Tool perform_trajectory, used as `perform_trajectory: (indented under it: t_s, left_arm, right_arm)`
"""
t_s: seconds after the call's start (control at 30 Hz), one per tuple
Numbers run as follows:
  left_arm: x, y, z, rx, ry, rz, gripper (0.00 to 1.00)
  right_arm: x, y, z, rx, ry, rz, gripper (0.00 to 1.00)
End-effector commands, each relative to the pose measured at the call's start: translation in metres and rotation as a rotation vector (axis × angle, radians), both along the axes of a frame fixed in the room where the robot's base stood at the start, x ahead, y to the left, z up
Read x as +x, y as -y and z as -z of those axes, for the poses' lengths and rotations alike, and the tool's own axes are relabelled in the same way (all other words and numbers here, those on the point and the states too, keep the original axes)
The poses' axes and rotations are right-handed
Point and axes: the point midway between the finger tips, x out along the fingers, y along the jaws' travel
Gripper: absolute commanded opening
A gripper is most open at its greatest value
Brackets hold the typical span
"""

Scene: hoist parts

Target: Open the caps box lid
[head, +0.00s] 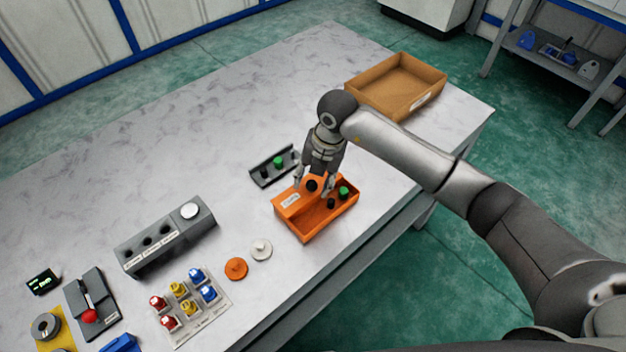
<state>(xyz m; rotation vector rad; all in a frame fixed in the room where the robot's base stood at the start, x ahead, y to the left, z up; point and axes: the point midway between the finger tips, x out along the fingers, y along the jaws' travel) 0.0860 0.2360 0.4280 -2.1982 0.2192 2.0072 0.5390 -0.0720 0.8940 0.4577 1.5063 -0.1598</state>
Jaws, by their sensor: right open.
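The orange caps box (319,234) stands near the table's front edge. Its orange lid (288,201), with a white label and a black knob (312,185), covers the left and back part of the box. The right part of the inside is uncovered, showing a green cap (343,192) and dark pieces. My right gripper (313,187) points down over the lid, its fingers open on either side of the knob. I cannot tell whether they touch it. My left gripper is out of view.
A grey tray (262,181) with green and black pieces sits just behind the box. An orange disc (236,268) and a white disc (261,249) lie to the left. A cardboard box (372,98) stands at the back right. The table's back left is clear.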

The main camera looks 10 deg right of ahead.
Motion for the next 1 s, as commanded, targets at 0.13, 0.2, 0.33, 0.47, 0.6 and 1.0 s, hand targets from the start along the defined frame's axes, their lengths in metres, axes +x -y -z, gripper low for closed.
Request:
perform_trajectory:
  t_s: [0.13,0.2,0.33,0.47,0.6,1.0]
  left_arm:
    - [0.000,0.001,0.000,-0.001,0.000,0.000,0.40]
    - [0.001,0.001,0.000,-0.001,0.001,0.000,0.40]
    - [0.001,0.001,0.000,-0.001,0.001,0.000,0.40]
    - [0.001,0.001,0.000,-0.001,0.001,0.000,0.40]
    - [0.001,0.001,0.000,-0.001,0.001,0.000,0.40]
    - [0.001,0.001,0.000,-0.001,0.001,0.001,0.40]
  right_arm:
    - [-0.001,0.005,-0.030,0.001,0.006,-0.001,0.47]
    - [-0.002,0.009,-0.045,-0.002,0.006,-0.001,0.47]
    - [-0.004,0.013,-0.072,0.000,0.006,-0.001,0.47]
    - [-0.006,0.017,-0.092,-0.002,0.004,0.000,0.47]
    - [-0.008,0.019,-0.104,-0.002,0.002,-0.001,0.47]
    - [-0.008,0.019,-0.107,-0.001,0.001,-0.001,0.47]
